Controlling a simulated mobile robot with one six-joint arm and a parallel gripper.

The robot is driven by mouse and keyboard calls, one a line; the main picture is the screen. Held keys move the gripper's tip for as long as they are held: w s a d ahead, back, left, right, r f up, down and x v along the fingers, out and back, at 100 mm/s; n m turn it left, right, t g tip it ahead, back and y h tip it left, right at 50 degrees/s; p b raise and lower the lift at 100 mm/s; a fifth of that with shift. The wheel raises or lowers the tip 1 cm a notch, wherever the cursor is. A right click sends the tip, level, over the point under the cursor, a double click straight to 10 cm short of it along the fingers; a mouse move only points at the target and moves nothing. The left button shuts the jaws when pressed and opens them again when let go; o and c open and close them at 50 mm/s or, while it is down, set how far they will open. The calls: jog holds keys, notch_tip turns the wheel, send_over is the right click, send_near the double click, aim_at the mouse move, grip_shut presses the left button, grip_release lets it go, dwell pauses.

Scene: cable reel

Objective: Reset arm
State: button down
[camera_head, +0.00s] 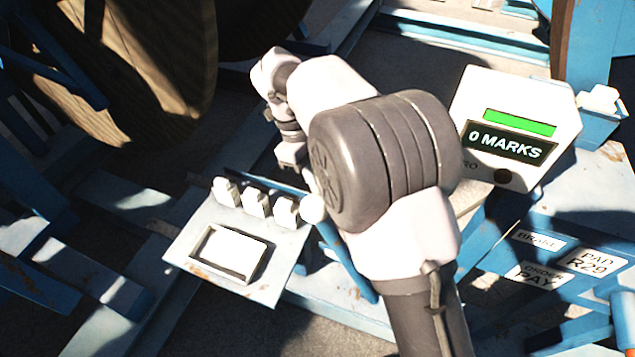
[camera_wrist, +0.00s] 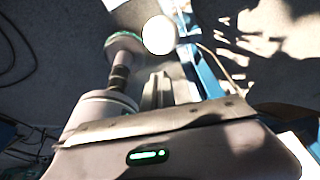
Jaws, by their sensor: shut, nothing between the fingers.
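My arm rises from the bottom right of the head view and bends over to the left, its large dark joint filling the middle. My gripper (camera_head: 291,154) hangs at its end, small and pointing down, behind a tilted pale panel. The gripper is shut and empty; its fingertips are partly hidden and hard to make out. It appears apart from the panel, though the exact gap cannot be told. In the wrist view, a dark body with a green light fills the bottom, and no fingertips show clearly.
The pale panel (camera_head: 196,259) carries several white switches and a framed white plate (camera_head: 228,252). A counter box (camera_head: 540,100) reading "0 MARKS" stands right of my arm. A wooden reel (camera_head: 150,70) is at upper left. Blue labelled boxes (camera_head: 545,235) stand at right.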

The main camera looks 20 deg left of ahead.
jog(key=s+d+r+n+t+y+b, duration=0.1)
jog(key=s+d+r+n+y+b, duration=0.2)
jog(key=d+b, duration=0.5)
jog(key=s+d+n+t+y+b, duration=0.1)
jog(key=s+d+n+b, duration=0.4)
jog(key=d, duration=0.8)
jog(key=s+d+f+n+t+y+b, duration=0.1)
jog(key=s+d+f+n+t+b, duration=0.3)
jog(key=s+d+f+n, duration=0.3)
jog(key=shift+s+d+f+n+b, duration=0.3)
jog(key=shift+s+b, duration=0.5)
jog(key=shift+s, duration=0.45)
